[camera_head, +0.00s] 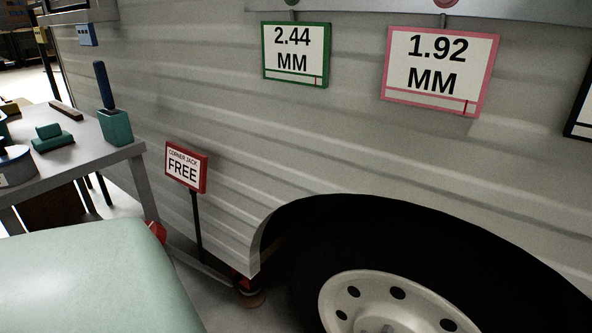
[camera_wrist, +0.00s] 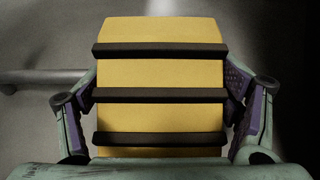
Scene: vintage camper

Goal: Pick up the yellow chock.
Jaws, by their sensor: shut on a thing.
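The yellow chock (camera_wrist: 160,71) fills the middle of the wrist view. It is a yellow block with black ridges across its face. My gripper (camera_wrist: 162,95) has one finger on each side of the chock, with the purple pads pressed to its left and right sides. The gripper is shut on it. The chock's underside is hidden, so I cannot tell whether it touches the floor. Neither the chock nor the gripper shows in the head view.
In the head view, a camper wall with a wheel (camera_head: 395,303) fills the right side. A sign reading "CORNER JACK FREE" (camera_head: 186,167) stands on a post by the wall. A workbench (camera_head: 75,160) with tools is at the left. A grey bar (camera_wrist: 40,77) lies left of the chock.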

